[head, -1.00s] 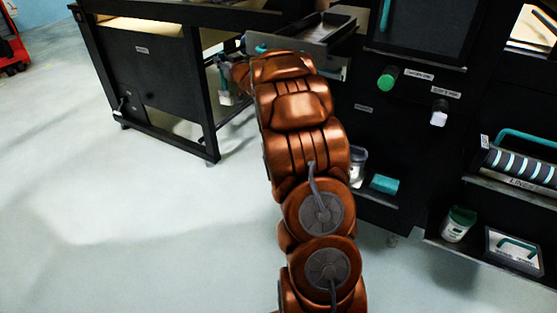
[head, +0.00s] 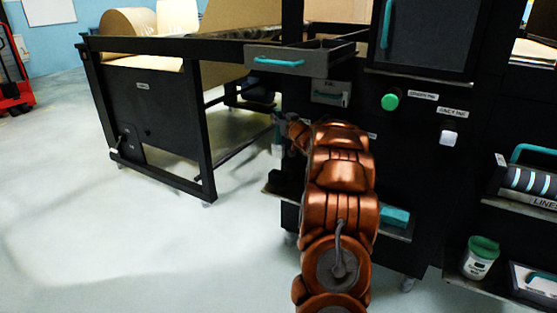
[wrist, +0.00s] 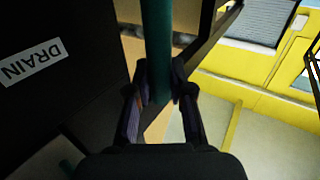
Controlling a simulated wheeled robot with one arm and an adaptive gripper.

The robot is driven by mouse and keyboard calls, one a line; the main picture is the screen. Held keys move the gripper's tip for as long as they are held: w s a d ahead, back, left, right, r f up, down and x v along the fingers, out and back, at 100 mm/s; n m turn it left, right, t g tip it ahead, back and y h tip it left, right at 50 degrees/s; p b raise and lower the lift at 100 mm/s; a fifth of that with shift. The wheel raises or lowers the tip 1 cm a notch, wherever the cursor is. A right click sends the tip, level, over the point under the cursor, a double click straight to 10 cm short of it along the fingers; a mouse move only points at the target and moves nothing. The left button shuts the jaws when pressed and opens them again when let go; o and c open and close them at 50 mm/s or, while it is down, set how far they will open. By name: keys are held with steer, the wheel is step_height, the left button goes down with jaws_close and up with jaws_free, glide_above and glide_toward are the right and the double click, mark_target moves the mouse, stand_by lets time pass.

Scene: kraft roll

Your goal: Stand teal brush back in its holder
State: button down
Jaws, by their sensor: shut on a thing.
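The teal brush's handle (wrist: 157,45) stands between my two fingers in the wrist view and runs up out of the picture. My gripper (wrist: 160,88) is shut on it. In the head view my gripper (head: 284,122) is small, at the far end of my arm, in front of the black machine. A pale part of the brush (head: 277,150) seems to hang just below it, though it is too small to be sure. I cannot make out the brush's holder; my arm covers part of the machine's lower shelf.
A grey drawer (head: 285,62) with a teal handle juts out above my gripper. A teal block (head: 396,215) lies on the low shelf (head: 390,232) right of my arm. A white tub (head: 478,262) stands farther right. A panel marked DRAIN (wrist: 33,62) is close on the left. Open floor lies left.

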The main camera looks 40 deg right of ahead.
mark_target(281, 149)
step_height(281, 149, down, 12)
steer(key=b, duration=0.5)
steer(key=shift+f, duration=0.1)
steer(key=c, duration=1)
jaws_free()
steer(key=shift+c, duration=0.2)
steer(key=shift+s+a+r+p, duration=0.1)
steer(key=shift+s+r+p, duration=0.2)
steer(key=shift+s, duration=0.3)
steer(key=p+v, duration=0.3)
steer(key=v, duration=0.7)
steer(key=shift+s+a+f, duration=0.2)
steer(key=shift+s+a, duration=0.05)
steer(key=shift+s, duration=0.1)
